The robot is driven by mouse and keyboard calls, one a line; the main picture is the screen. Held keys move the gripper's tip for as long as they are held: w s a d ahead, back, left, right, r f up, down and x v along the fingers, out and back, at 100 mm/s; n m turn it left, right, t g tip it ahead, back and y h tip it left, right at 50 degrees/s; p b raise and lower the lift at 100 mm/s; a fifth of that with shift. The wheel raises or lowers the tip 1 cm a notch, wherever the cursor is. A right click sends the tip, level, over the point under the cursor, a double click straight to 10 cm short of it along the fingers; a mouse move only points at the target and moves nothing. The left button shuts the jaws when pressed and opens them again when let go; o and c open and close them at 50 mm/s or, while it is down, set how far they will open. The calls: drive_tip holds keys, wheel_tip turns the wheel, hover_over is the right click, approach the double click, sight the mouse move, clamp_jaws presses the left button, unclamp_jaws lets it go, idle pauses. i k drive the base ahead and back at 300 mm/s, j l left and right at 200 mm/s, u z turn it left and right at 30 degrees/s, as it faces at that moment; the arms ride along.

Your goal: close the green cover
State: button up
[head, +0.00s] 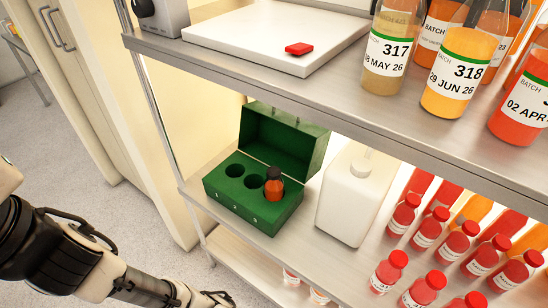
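The green box (248,213) stands on the middle shelf, left of a white jug. Its green cover (284,138) is hinged at the back and stands open, roughly upright. The box top has three round holes. The left and middle holes look empty. A small orange-red bottle with a black cap (273,186) stands in the right hole, rising above the box top. My arm enters at the lower left, below and left of the box, and runs along the bottom edge. My gripper is not visible.
A white jug (352,196) stands close to the box's right. Several red-capped juice bottles (388,270) stand farther right. The upper shelf (300,97) overhangs behind the box, holding a white board (235,41), a red cap (299,49) and labelled bottles. A metal post (160,112) is at left.

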sight(272, 135)
drive_tip(key=j+u, duration=0.2)
drive_tip(key=j, duration=0.25)
drive_tip(key=i+j+u, duration=0.1)
drive_tip(key=j+u, duration=0.15)
drive_tip(key=j, duration=0.2)
drive_tip(key=i, duration=0.45)
